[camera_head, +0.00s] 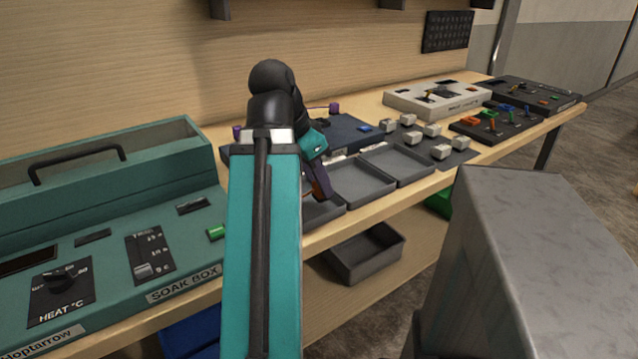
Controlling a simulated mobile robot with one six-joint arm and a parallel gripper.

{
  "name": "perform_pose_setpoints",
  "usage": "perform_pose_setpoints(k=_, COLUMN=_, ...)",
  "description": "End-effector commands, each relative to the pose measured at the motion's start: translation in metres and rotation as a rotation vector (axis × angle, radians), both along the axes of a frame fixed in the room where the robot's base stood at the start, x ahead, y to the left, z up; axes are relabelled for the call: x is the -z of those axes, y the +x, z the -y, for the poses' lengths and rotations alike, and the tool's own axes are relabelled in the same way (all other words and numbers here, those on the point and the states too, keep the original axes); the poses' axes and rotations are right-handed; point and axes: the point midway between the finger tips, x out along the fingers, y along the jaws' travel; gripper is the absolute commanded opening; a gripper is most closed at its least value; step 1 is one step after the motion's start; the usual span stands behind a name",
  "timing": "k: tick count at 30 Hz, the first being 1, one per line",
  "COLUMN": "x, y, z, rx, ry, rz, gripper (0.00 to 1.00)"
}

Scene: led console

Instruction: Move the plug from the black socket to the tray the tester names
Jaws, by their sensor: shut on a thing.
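My arm reaches away over the bench, and my gripper (320,188) points down over the leftmost grey tray (325,211). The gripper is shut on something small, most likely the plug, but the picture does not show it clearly. A middle grey tray (362,200) and a right grey tray (421,172) stand beside it, both looking empty. A dark blue panel (345,131) with purple knobs lies behind the trays, partly hidden by my arm. I cannot make out the black socket or which tray is named.
A teal soak box (150,185) with a handle fills the left. Several pale blocks (433,129) stand on a dark mat right of the trays. A white console (437,101) and dark consoles (497,122) lie further right. A grey bin (365,262) sits below the bench top.

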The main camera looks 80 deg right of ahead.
Motion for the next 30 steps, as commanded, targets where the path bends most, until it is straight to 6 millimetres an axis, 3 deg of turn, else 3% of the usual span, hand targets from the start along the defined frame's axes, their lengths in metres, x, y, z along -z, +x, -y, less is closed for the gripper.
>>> perform_pose_setpoints(k=30, x=0.013, y=0.000, z=0.000, rx=0.000, ry=-0.001, rz=0.000, gripper=0.01)
